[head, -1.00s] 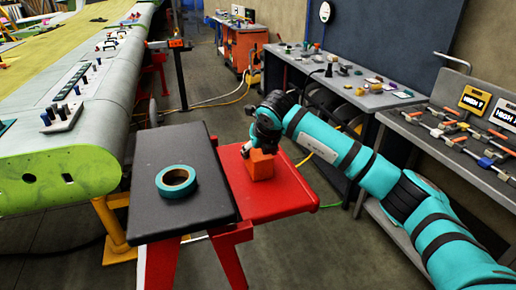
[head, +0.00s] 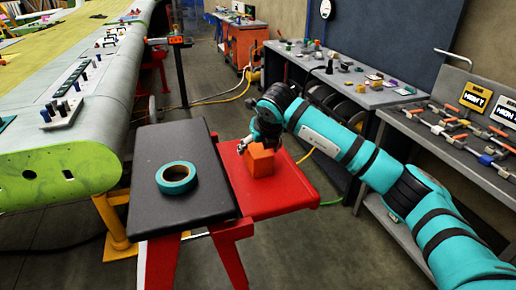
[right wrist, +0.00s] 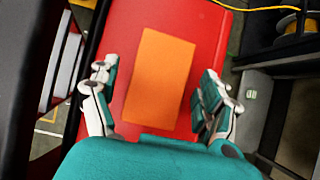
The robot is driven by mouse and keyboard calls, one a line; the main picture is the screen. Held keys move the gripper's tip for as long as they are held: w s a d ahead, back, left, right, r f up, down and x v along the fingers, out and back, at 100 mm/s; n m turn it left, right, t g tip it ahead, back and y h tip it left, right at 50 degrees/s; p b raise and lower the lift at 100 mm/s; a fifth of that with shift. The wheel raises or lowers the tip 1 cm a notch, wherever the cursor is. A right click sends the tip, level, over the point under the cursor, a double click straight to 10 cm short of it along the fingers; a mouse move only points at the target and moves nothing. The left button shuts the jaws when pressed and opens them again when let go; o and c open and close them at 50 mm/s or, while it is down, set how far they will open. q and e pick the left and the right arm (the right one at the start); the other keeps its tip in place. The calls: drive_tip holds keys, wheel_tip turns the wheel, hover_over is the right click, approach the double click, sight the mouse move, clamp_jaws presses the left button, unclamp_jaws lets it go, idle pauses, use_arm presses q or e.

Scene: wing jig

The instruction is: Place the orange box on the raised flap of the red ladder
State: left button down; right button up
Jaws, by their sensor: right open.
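The orange box (head: 258,160) sits on the red raised flap (head: 285,195) of the red ladder, beside the black top step (head: 180,212). In the right wrist view the box (right wrist: 158,78) lies between the spread fingers, with red flap surface (right wrist: 205,30) around it. My right gripper (head: 250,147) is at the box's upper left in the head view. Its fingers (right wrist: 156,98) are open, with visible gaps to the box on both sides. My left gripper is in neither view.
A roll of teal tape (head: 176,177) lies on the black step. A green-ended wing (head: 60,175) stands at the left. Workbenches with tools (head: 345,82) line the right side. Grey floor is clear behind the ladder.

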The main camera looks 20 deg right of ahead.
drive_tip(key=b+v, duration=0.2)
drive_tip(key=v, duration=0.9)
drive_tip(key=shift+b, duration=0.4)
